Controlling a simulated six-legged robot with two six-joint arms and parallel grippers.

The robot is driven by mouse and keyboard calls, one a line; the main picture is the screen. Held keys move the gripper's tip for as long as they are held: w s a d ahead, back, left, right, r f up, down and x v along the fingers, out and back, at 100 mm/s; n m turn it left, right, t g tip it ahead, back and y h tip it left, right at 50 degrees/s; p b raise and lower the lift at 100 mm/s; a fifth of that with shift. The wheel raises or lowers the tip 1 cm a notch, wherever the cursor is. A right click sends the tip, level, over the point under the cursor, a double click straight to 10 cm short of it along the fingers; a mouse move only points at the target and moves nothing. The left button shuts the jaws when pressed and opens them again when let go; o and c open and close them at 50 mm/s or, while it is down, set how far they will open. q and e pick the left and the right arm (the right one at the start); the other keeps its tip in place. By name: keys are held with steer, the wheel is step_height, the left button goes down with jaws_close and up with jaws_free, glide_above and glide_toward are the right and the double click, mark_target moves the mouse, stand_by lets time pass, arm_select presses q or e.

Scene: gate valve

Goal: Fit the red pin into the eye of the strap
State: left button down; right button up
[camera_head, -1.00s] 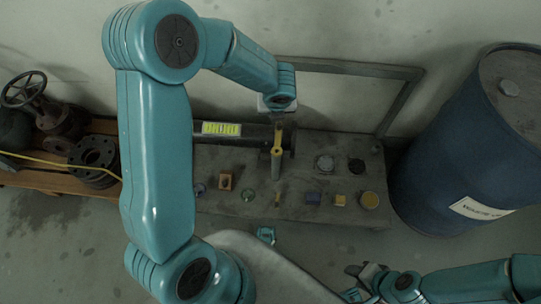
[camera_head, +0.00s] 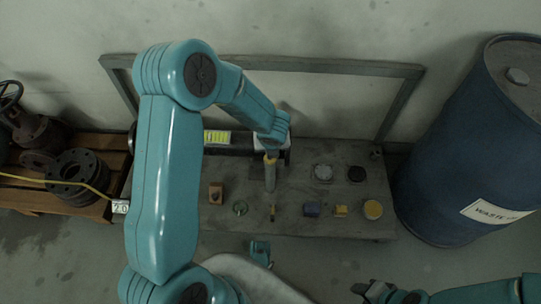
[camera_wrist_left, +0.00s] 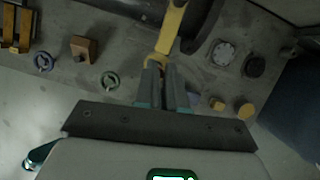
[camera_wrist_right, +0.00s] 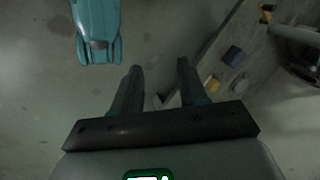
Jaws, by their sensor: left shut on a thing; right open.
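A yellow strap-like piece (camera_head: 270,158) shows just below my left wrist, above an upright grey post (camera_head: 270,178). In the left wrist view the yellow piece (camera_wrist_left: 172,30) runs down to an orange-brown, ring-like end between my left fingertips (camera_wrist_left: 161,64). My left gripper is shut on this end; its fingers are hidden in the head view. I cannot pick out a red pin in any view. My right gripper (camera_wrist_right: 160,68) is open and empty over the floor, beside the table. It also shows at the bottom of the head view (camera_head: 368,290).
The grey table (camera_head: 340,228) carries a brown block (camera_head: 216,193), a green handwheel (camera_head: 240,208), a blue block (camera_head: 312,209) and several yellow or round pieces. A blue drum (camera_head: 460,150) stands at the right. A wooden pallet (camera_head: 95,208) with flanges is at the left.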

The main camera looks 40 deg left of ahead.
arm_select(q)
step_height(320, 180, down, 4)
steer(key=shift+r+b, duration=0.25)
steer(key=shift+b, duration=0.55)
steer(key=shift+r, duration=0.1)
arm_select(e)
steer(key=shift+w+d+f, duration=0.1)
steer(key=shift+w+f, duration=0.2)
steer(key=shift+f, duration=0.2)
steer(key=shift+w+d+f, duration=0.1)
steer(key=shift+w+f, duration=0.15)
steer(key=shift+f, duration=0.2)
arm_select(q)
steer(key=shift+f, duration=0.25)
steer(key=c, duration=1.2)
jaws_free()
steer(key=shift+r, duration=0.1)
arm_select(e)
steer(key=shift+f, duration=0.15)
